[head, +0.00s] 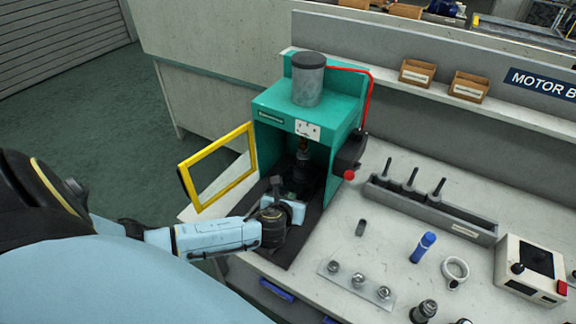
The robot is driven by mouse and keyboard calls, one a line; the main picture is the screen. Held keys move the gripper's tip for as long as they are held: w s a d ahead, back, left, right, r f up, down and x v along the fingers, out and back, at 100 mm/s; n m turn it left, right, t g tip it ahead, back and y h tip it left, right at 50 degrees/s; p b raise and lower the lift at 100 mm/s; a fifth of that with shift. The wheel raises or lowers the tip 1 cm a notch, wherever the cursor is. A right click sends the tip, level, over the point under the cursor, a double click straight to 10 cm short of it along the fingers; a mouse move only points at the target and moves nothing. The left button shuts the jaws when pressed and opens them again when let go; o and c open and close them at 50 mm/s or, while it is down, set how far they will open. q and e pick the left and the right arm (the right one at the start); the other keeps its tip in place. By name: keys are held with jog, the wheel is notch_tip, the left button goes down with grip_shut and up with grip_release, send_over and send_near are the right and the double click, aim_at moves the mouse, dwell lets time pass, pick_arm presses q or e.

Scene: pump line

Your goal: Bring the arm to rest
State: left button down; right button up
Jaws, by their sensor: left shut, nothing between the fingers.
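My left arm (215,237) reaches in from the left, low over the bench. My left gripper (278,184) is shut and empty. It is just in front of the opening of the green press (264,112), above a dark mat (292,243). The gripper partly hides the lower inside of the press. The press's yellow-framed door (190,188) stands open to the left, close to my forearm. My right gripper is not in view.
Right of the press are a rack (460,225) with several dark tools, a blue cylinder (423,246), a white ring (455,270), a metal plate (330,268) with round parts, and a control box (528,270). Open floor (90,120) lies at the left.

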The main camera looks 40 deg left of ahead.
pick_arm(q)
jog(key=shift+v, duration=1.2)
jog(key=shift+s+d, duration=0.1)
jog(key=shift+s, duration=0.05)
